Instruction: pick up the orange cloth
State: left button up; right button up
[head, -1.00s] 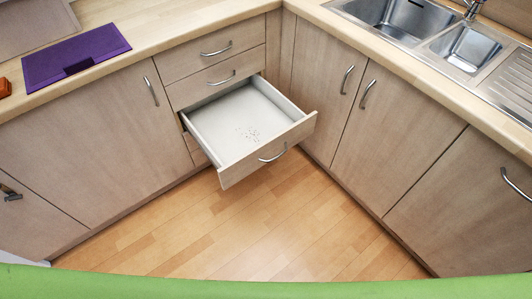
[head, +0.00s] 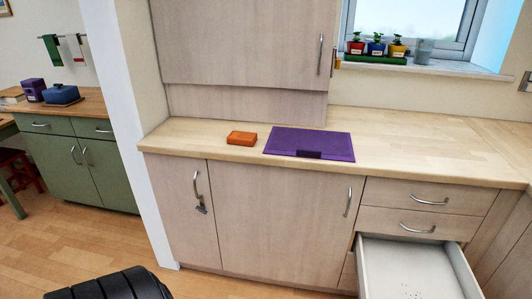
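The orange cloth (head: 242,138) is a small folded block lying on the light wooden worktop, just left of a purple mat (head: 310,144). A gap of worktop separates the two. Neither gripper shows in the head view. A dark ribbed part at the bottom left looks like part of my own body.
An open drawer (head: 408,270) with small dark specks inside juts out at the lower right. The worktop (head: 440,160) is bare right of the mat. Potted plants (head: 376,46) stand on the window sill. A wall edge (head: 125,130) stands left of the worktop, with a green cabinet (head: 85,158) beyond.

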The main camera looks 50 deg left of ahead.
aim_at(248, 139)
jog(key=u, duration=1.7)
jog(key=z, duration=1.05)
jog(key=k+j, duration=0.15)
jog(key=k, duration=0.2)
